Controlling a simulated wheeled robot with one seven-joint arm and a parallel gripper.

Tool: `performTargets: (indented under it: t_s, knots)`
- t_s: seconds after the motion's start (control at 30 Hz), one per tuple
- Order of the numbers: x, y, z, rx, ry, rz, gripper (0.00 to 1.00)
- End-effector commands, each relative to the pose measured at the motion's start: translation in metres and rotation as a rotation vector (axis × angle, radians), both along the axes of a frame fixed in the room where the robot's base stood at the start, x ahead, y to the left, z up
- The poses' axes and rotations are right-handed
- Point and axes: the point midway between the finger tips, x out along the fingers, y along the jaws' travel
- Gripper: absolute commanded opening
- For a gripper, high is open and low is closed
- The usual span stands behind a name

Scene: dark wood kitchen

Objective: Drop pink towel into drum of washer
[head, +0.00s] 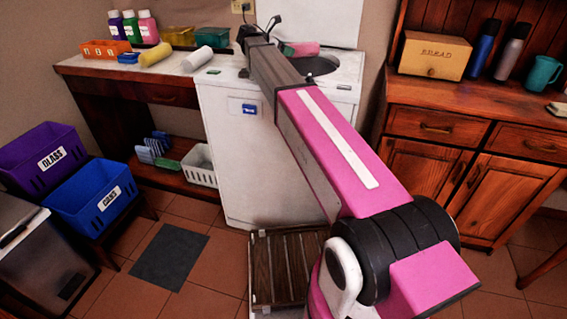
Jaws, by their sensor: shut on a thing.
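The white top-loading washer (250,150) stands against the back wall, its lid up. Its round dark drum opening (320,66) shows on the right part of the top, partly hidden by my arm. The pink towel (303,48) is a small roll at the back left edge of the opening, just right of my arm's far end. My gripper (284,47) is over the washer top, shut on the pink towel. Its fingers are mostly hidden behind the arm, and the height of the towel above the drum is hard to tell.
A counter at left holds bottles (132,27), an orange bin (106,49) and rolled towels (155,54). A hutch (440,125) with a bread box (434,55) stands close at right. A wooden slatted item (285,265) lies low before the washer. Purple and blue crates (92,198) stand at left.

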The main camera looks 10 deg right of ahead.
Motion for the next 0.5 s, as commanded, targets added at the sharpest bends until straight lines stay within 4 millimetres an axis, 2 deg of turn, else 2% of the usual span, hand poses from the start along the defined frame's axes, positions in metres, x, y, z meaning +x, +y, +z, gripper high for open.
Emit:
performTargets:
  t_s: [0.13,0.43,0.47,0.5]
  knots:
    - [0.0000,0.0000,-0.0125,-0.001,0.000,0.000,0.42]
    - [0.0001,0.0000,-0.0151,-0.001,0.000,0.000,0.42]
    - [0.0001,0.0000,-0.0151,-0.001,-0.001,0.000,0.77]
    - [0.0002,0.0000,-0.0151,-0.001,0.000,0.000,0.90]
